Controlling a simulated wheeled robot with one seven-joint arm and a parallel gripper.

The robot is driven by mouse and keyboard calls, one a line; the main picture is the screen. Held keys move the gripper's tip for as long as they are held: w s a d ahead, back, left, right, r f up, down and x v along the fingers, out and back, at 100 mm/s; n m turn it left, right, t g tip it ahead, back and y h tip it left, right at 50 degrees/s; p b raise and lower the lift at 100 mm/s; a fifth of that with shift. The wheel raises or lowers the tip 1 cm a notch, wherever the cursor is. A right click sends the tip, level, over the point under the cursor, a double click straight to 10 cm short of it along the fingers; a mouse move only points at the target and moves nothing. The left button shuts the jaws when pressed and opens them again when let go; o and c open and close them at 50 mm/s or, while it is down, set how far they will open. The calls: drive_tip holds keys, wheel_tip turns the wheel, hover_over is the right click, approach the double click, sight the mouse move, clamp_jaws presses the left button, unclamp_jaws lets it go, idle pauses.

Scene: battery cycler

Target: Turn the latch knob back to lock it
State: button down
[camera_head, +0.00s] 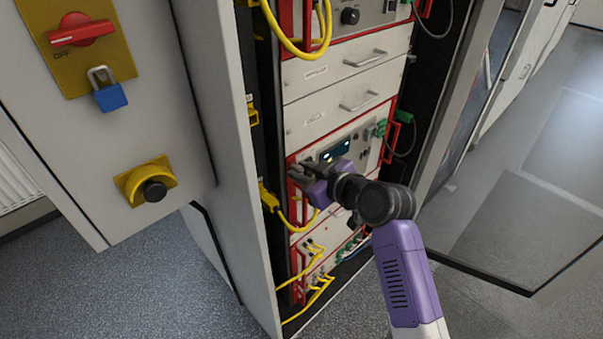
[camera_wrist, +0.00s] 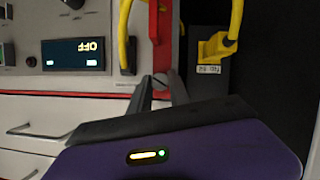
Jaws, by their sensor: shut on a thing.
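My gripper (camera_head: 303,174) reaches into the open cabinet at the left edge of the red-framed module (camera_head: 350,140). In the wrist view its two dark fingers (camera_wrist: 160,90) are shut on the latch knob (camera_wrist: 161,78). The knob is a small grey round piece with a dark slot, at the end of a red strip (camera_wrist: 158,30). Only part of it shows between the fingertips, and I cannot tell which way it is locked. In the head view the fingers hide it.
Yellow cables (camera_head: 289,217) hang close beside and below my gripper. A lit display (camera_head: 335,150) is on the same module. An open panel (camera_head: 110,100) with a red switch and blue padlock stands at the left. A glass door (camera_head: 465,100) stands open at the right.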

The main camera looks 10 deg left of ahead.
drive_tip(key=m+g+y+b, duration=0.1)
drive_tip(key=m, duration=0.1)
drive_tip(key=m+g+y+b, duration=0.1)
drive_tip(key=m, duration=0.1)
drive_tip(key=shift+w+d+f, duration=0.15)
drive_tip(key=m+y+b, duration=0.1)
drive_tip(key=m, duration=0.1)
drive_tip(key=m+g+b, duration=0.1)
drive_tip(key=shift+m+g+y, duration=0.3)
drive_tip(key=shift+m+y, duration=0.1)
idle(0.4)
drive_tip(key=c, duration=1.2)
unclamp_jaws()
drive_tip(key=shift+d, duration=0.15)
drive_tip(key=v, duration=0.7)
drive_tip(key=shift+d+b, duration=0.3)
drive_tip(key=shift+b, duration=0.15)
